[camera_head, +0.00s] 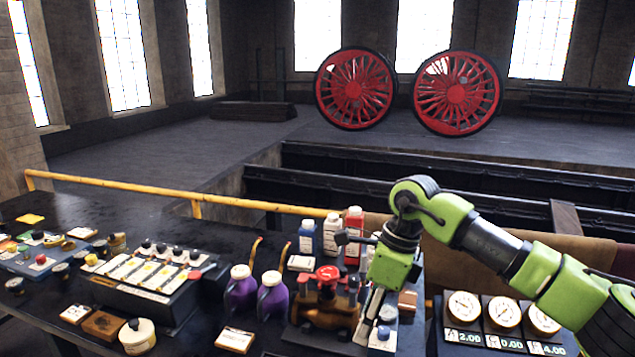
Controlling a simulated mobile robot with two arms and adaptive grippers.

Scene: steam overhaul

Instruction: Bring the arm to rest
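My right arm (485,243) comes in from the right, green and black. Its gripper (368,325) hangs down over the bench, just right of a brown valve body with a red handwheel (328,273). The fingers are seen nearly edge-on and partly overlap the things behind them, so I cannot tell whether they are open or shut, or whether they touch anything. A blue-topped item (383,333) is close to the fingertips. My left gripper is not in view.
Purple oil cans (272,298), a switch panel (150,274), bottles (308,237) and pressure gauges (503,312) crowd the dark bench (215,335). A yellow rail (180,192) runs behind it. Two red wheels (457,92) stand far back beyond a pit.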

